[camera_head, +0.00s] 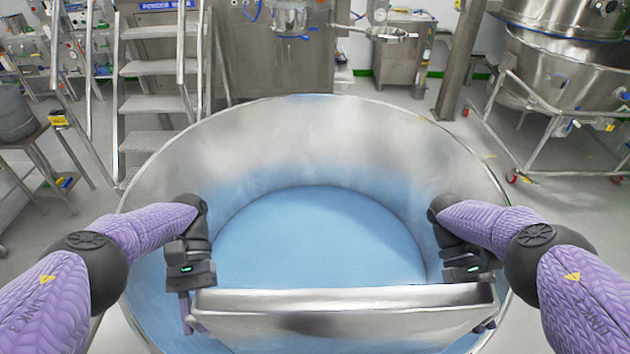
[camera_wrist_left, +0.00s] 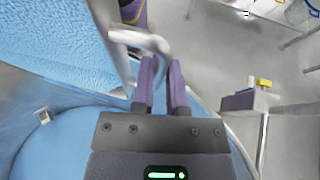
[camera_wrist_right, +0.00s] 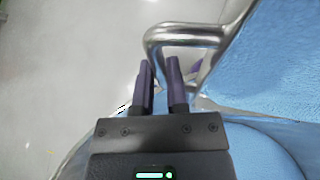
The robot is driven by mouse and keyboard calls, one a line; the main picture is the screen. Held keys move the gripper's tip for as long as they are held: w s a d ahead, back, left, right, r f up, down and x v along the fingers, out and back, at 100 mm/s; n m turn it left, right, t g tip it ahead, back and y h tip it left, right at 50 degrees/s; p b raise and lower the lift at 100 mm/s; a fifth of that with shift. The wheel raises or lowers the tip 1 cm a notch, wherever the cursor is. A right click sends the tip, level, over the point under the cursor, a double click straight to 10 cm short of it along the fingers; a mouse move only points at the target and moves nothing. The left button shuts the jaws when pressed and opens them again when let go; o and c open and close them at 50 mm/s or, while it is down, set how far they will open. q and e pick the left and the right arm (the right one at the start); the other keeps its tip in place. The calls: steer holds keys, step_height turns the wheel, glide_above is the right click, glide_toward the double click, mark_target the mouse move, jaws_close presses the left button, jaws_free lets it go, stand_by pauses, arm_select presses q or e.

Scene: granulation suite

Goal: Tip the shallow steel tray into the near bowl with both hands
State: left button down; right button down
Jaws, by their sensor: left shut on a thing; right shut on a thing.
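The shallow steel tray (camera_head: 345,322) is held across the front of the large round steel bowl (camera_head: 300,135), inside its near rim. A plain metal face of the tray shows in the head view, and the tray looks tilted. My left gripper (camera_head: 187,312) is shut on the tray's left handle (camera_wrist_left: 150,42). My right gripper (camera_head: 483,325) is shut on the tray's right handle (camera_wrist_right: 175,33). Grainy blue material (camera_wrist_left: 50,42) shows beside the handle in both wrist views, apparently in the tray. The bowl's floor (camera_head: 315,240) looks blue and smooth.
Steel steps (camera_head: 155,100) stand behind the bowl at left, and a stand (camera_head: 30,145) at far left. A steel cabinet (camera_head: 403,50) is at the back. A large wheeled steel vessel (camera_head: 565,70) is at right. Grey floor lies around the bowl.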

steer(key=shift+r, duration=0.15)
arm_select(q)
steer(key=shift+r, duration=0.2)
arm_select(e)
steer(key=shift+s+r+g, duration=0.1)
steer(key=shift+r+g, duration=0.1)
steer(key=shift+g, duration=0.1)
arm_select(q)
steer(key=shift+r+g, duration=0.4)
arm_select(e)
steer(key=shift+r, duration=0.4)
arm_select(q)
steer(key=shift+f, duration=0.1)
arm_select(e)
steer(key=shift+f, duration=0.1)
stand_by(0.6)
